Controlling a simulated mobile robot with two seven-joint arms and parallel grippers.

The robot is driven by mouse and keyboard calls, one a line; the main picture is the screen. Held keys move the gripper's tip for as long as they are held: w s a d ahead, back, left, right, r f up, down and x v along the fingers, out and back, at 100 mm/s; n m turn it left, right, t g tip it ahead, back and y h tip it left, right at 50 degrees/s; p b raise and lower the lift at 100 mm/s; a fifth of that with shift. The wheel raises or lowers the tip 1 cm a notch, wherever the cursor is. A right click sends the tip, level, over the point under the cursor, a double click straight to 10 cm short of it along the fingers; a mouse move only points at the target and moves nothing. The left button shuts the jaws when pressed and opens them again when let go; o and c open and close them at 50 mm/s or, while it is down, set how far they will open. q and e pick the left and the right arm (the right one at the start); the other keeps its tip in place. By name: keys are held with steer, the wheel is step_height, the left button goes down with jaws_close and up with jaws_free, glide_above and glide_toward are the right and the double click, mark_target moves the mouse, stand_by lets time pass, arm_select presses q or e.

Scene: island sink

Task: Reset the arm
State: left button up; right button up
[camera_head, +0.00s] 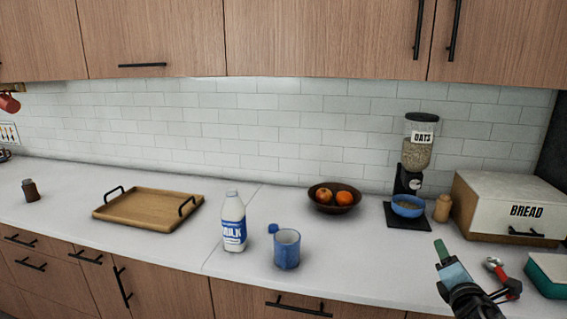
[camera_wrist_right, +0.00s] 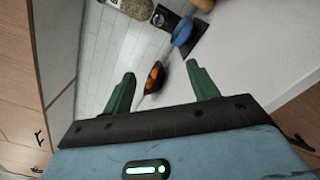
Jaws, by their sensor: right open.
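My right gripper (camera_head: 440,248) is at the lower right of the head view, over the counter's front part, left of the bread box. In the right wrist view its two green fingers (camera_wrist_right: 160,78) stand apart with nothing held between them. The counter and wall tiles show beyond the fingers, with the fruit bowl (camera_wrist_right: 153,80) in the gap, farther off. My left gripper is in neither view.
The white counter holds a wooden tray (camera_head: 112,213), milk bottle (camera_head: 234,224), blue mug (camera_head: 287,252), fruit bowl (camera_head: 323,203), oats dispenser (camera_head: 419,150), blue bowl (camera_head: 408,208) and bread box (camera_head: 490,205).

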steer(key=s+a+f+m+g+y, duration=0.1)
steer(key=s+a+f+m+g, duration=0.2)
steer(key=f, duration=0.4)
steer(key=s+a+f+m+y, duration=0.25)
steer(key=s+f, duration=0.25)
steer(key=f, duration=0.3)
steer(key=s+a+f+m+g+y, duration=0.1)
steer(key=s+a+f+m+g, duration=0.15)
steer(key=s+a+f, duration=0.35)
steer(key=s+a+f+m, duration=0.2)
steer(key=s+f+m, duration=0.2)
steer(key=s, duration=0.3)
steer(key=s+a+f+m+g+y, duration=0.1)
steer(key=s+f+m, duration=0.3)
steer(key=s, duration=0.3)
steer(key=s+a+f+m+g, duration=0.1)
steer(key=s+a+f+m, duration=0.1)
steer(key=s+f+m, duration=0.3)
steer(key=shift+s+a+m, duration=0.3)
steer(key=shift+s+a, duration=0.05)
steer(key=shift+s, duration=0.9)
